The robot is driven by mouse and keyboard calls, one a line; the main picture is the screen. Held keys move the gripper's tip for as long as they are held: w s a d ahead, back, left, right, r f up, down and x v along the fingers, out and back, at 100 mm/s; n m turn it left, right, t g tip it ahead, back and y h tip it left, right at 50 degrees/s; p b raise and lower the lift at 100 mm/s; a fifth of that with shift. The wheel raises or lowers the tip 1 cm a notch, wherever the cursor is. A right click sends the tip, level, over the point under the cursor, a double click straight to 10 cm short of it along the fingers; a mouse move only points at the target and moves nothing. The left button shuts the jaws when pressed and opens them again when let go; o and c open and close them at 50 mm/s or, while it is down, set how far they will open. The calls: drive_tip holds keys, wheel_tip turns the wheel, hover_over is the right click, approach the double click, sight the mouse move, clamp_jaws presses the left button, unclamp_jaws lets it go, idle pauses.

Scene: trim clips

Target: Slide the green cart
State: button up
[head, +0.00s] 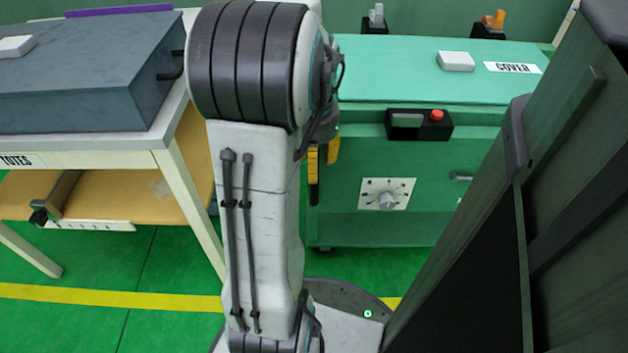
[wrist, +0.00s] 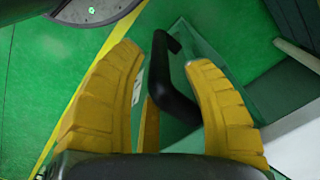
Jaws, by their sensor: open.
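The green cart (head: 340,228) stands at the centre right in the head view, with a dial plate on its front and a lighter green top. My gripper (head: 322,165) is beside the cart's left end, partly hidden behind my arm. The handle's mount on the cart is partly hidden by the fingers.
A white table (head: 180,165) with a grey tote (head: 75,85) stands at left. A control box (head: 419,124) with a red button is on the cart's front edge. A tall dark panel (head: 540,200) fills the right side. Green floor (head: 150,325) with a yellow line shows at lower left.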

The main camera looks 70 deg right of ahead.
drive_tip(key=shift+f+b, duration=0.75)
drive_tip(key=shift+f, duration=1.4)
drive_tip(key=shift+o, duration=0.2)
clamp_jaws()
